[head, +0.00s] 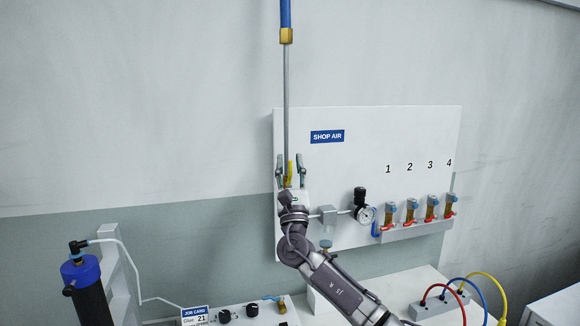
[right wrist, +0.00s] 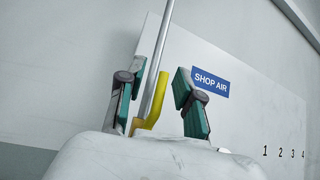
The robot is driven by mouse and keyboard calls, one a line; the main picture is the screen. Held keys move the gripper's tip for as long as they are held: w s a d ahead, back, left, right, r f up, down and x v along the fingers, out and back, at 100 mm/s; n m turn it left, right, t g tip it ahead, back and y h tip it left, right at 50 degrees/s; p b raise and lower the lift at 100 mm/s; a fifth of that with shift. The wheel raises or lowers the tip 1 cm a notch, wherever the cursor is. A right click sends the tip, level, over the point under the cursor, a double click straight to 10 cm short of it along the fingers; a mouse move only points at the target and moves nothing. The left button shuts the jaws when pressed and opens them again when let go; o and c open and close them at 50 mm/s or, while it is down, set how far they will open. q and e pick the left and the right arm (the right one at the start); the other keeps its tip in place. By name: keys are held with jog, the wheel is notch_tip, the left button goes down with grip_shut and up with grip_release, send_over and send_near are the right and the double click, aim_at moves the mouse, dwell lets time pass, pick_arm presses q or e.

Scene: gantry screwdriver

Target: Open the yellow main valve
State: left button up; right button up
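The yellow main valve's handle (head: 290,172) stands upright by the vertical grey pipe at the left side of the white SHOP AIR board (head: 385,135). My right gripper (head: 290,162) is open in front of it, one finger on each side of the handle and pipe. In the right wrist view the yellow handle (right wrist: 153,103) shows between the two green-padded fingers (right wrist: 160,85), with a gap on both sides. My left gripper is not in view.
A pressure gauge (head: 366,214) and several small valves with red handles (head: 411,212) are on the board to the right. Below are a job card (head: 195,315), a blue-capped cylinder (head: 80,271) and a grey block with coloured hoses (head: 436,305).

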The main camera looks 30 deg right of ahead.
jog(key=v, duration=1.2)
jog(key=shift+f, duration=0.1)
